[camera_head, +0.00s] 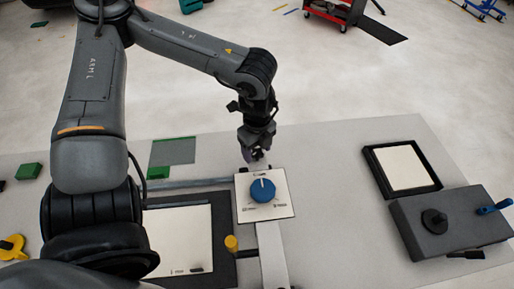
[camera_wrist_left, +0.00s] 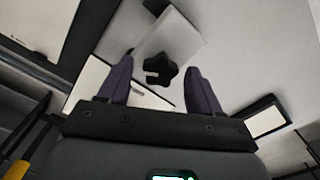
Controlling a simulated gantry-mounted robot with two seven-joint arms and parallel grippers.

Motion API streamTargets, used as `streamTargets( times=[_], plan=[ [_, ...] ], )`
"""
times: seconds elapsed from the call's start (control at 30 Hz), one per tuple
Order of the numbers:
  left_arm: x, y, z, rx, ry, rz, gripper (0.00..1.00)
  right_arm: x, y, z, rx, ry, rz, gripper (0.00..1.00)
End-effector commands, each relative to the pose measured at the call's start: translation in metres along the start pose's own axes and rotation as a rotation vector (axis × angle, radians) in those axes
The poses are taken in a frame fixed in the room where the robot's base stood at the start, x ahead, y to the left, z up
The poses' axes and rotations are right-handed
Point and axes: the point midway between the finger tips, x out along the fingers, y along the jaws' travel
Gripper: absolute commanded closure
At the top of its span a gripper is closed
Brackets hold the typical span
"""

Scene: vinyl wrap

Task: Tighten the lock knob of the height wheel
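The height wheel is a blue round dial with a white pointer mark (camera_head: 262,190) on a square white plate (camera_head: 246,211). A black star-shaped knob (camera_wrist_left: 160,72), which looks like the lock knob, shows between my left fingers in the left wrist view. In the head view my left gripper (camera_head: 256,157) hangs just behind the plate's back edge and largely hides that knob. In the left wrist view my left gripper (camera_wrist_left: 160,72) is open, with a finger on either side of the knob and gaps visible. I cannot tell whether the fingertips reach its depth. My right gripper is out of view.
A grey box (camera_head: 455,230) with a black knob and a blue handle (camera_head: 495,206) stands at right, near a black-framed white panel (camera_head: 405,167). Table (camera_head: 335,215) is clear between plate and box.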

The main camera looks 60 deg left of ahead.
Motion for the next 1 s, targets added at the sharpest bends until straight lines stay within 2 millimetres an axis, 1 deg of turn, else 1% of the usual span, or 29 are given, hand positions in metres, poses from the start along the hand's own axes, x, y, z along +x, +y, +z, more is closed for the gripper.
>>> streamTargets(
  times=[0.03, 0.3, 0.33, 0.67, 0.87, 1.0],
  plan=[
    [0.0, 0.0, 0.0, 0.0, 0.0, 0.0, 0.44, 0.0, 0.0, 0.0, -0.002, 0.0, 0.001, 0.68],
    [0.0, 0.0, 0.0, 0.0, 0.0, 0.0, 0.86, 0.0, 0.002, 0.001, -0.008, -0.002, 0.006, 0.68],
    [0.0, 0.0, 0.0, 0.0, 0.0, 0.0, 0.89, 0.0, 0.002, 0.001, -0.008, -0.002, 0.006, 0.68],
    [0.001, 0.0, 0.0, 0.047, -0.001, -0.001, 0.89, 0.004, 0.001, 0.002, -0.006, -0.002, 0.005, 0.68],
    [0.002, -0.001, 0.0, 0.159, -0.001, -0.002, 0.89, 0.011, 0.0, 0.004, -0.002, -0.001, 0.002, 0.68],
    [0.002, -0.001, 0.0, 0.274, -0.002, -0.002, 0.89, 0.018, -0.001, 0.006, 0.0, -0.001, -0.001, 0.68]
  ],
)
